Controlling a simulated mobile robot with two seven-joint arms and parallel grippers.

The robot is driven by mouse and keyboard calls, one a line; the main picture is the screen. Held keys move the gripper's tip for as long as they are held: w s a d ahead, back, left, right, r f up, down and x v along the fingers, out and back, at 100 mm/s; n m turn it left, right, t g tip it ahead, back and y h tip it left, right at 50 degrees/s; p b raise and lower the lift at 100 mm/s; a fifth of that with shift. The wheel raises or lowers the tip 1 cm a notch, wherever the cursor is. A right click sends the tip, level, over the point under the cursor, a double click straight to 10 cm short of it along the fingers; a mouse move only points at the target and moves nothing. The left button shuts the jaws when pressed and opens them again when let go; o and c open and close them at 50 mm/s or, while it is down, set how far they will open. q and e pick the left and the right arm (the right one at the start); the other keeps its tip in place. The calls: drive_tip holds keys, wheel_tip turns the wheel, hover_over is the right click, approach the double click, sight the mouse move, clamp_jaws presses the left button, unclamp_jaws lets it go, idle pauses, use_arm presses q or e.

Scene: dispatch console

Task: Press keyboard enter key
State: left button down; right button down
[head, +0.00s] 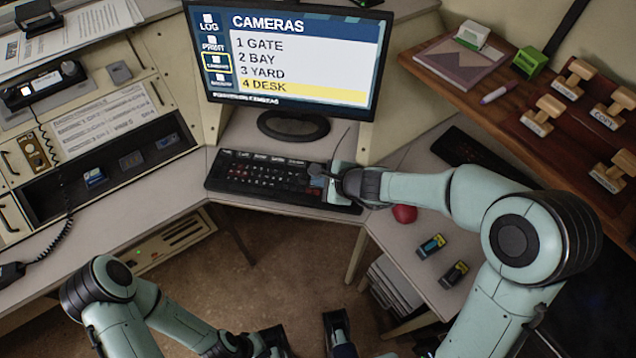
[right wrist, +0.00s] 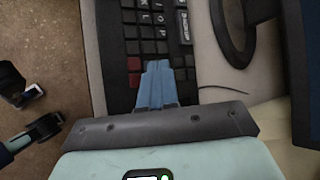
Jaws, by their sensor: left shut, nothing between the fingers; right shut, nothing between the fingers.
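The black keyboard (head: 240,178) lies on the desk below the monitor; it also shows in the right wrist view (right wrist: 122,15). It has mostly dark keys and a few dark red ones. A red key (right wrist: 134,64) is just left of my right fingertips in the wrist view; I cannot read which key is enter. My right gripper (head: 318,172) is shut and empty over the keyboard's right part; its blue fingers (right wrist: 157,66) hide the keys beneath. I cannot tell whether they touch. My left gripper (head: 272,340) is low at the bottom edge, away from the keyboard, shut and partly hidden.
The monitor (head: 300,60) shows a CAMERAS list with "4 DESK" highlighted. A red round object (head: 404,213) sits beside my right wrist. Two small dark items (head: 431,246) lie on the right desk. Several stamps (head: 543,115) stand on the wooden shelf. A radio console (head: 95,130) is at left.

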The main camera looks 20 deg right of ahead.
drive_tip(key=shift+f, duration=0.15)
idle(0.3)
drive_tip(key=shift+r+p, duration=0.6)
drive_tip(key=shift+r, duration=0.2)
wheel_tip(320, 180, up, 5)
drive_tip(key=p, duration=0.5)
idle(0.7)
